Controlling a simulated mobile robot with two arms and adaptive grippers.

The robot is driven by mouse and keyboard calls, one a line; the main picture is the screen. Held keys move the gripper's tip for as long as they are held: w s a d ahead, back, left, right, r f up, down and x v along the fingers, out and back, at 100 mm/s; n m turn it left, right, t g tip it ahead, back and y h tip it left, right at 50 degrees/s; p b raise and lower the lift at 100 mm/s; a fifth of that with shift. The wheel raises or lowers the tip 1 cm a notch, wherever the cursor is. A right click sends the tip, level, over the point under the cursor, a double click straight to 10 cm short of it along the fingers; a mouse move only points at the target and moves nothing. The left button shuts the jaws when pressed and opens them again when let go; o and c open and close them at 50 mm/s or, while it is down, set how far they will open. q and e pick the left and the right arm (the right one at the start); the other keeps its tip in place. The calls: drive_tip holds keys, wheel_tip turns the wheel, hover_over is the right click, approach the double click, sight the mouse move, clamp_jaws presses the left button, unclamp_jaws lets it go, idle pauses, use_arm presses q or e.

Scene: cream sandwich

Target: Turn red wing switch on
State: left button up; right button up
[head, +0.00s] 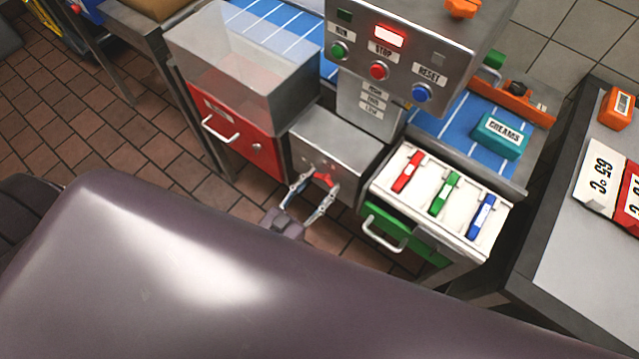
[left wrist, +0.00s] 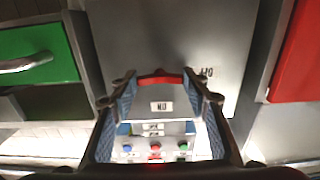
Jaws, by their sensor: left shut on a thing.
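The red wing switch (head: 324,179) is on the front of a grey metal box (head: 338,145) low in the middle of the head view. In the left wrist view the red switch (left wrist: 160,79) spans crosswise between the fingertips. An upside-down ON label (left wrist: 162,106) shows just below it, and an OFF label (left wrist: 206,72) lies to its right. My left gripper (head: 315,186) reaches up to the box front and is shut on the switch, with one finger at each end. My right gripper is not in view.
A red drawer (head: 240,140) under a clear bin is left of the box. Above is a panel with RUN, STOP and RESET buttons (head: 378,71) and a lit red lamp.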

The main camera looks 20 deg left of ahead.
use_arm(q)
drive_tip(key=shift+m, duration=0.4)
drive_tip(key=shift+c, duration=0.4)
drive_tip(key=m+b, duration=0.2)
drive_tip(key=m, duration=1.5)
idle(0.3)
drive_tip(key=o, duration=1.2)
drive_tip(key=shift+c, duration=0.2)
drive_tip(key=shift+s, duration=0.1)
